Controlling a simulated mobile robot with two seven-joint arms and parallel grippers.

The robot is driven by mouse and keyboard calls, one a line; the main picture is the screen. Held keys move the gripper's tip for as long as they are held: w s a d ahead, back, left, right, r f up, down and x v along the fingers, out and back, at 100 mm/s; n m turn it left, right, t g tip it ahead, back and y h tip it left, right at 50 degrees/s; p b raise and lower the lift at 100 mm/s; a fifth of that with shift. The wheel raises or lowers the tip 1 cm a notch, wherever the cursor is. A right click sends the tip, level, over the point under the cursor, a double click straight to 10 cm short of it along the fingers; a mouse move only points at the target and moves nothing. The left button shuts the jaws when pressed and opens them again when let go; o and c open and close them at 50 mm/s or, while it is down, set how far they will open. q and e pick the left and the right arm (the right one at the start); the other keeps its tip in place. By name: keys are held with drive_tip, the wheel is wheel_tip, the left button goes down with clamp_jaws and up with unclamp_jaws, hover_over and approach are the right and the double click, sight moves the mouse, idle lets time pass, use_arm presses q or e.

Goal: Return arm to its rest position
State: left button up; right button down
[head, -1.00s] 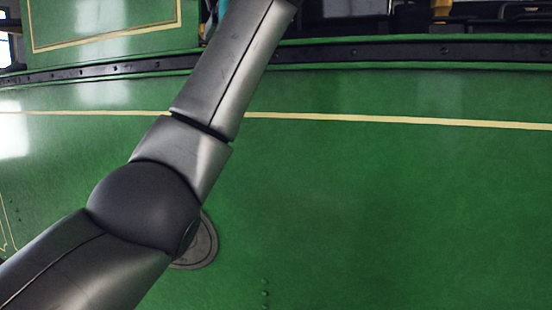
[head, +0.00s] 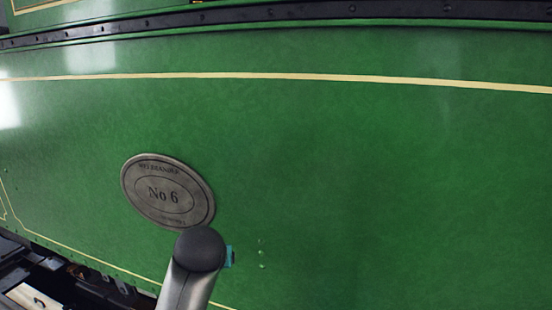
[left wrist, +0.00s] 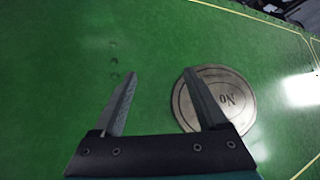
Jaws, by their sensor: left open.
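My left arm (head: 192,275) comes in from the bottom of the head view, below the number plate, with a dark rounded joint at its upper end. A small teal part shows at the right of that joint. The gripper fingers cannot be made out in the head view. In the left wrist view my left gripper (left wrist: 162,88) is open, with two dark fingers apart and nothing between them. My right gripper is in neither view.
The green tram side panel (head: 350,180) fills most of the head view. An oval metal plate (head: 168,190) reading "No 6" is on it, and it also shows in the left wrist view (left wrist: 232,100). A dark riveted rail (head: 300,11) runs along the top.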

use_arm(q)
drive_tip(key=s+a+f+m+g+h, duration=0.1)
drive_tip(key=s+a+f+g, duration=0.15)
drive_tip(key=s+f, duration=1.2)
drive_tip(key=s+f+m+g+h, duration=0.1)
drive_tip(key=s+m+g, duration=0.15)
drive_tip(key=s, duration=1.55)
wheel_tip(320, 180, down, 36)
drive_tip(key=s+g+b, duration=0.2)
drive_tip(key=b, duration=1.1)
drive_tip(key=s+a+f+b, duration=0.1)
drive_tip(key=s+f+b, duration=0.4)
drive_tip(key=f, duration=0.7)
drive_tip(key=s+a+f+b, duration=0.2)
drive_tip(key=s+f+b, duration=0.4)
drive_tip(key=s+f, duration=0.4)
wheel_tip(320, 180, down, 2)
drive_tip(key=shift+s+f+g, duration=0.1)
drive_tip(key=shift+s+g, duration=0.15)
drive_tip(key=shift+g, duration=0.15)
drive_tip(key=shift+n, duration=0.25)
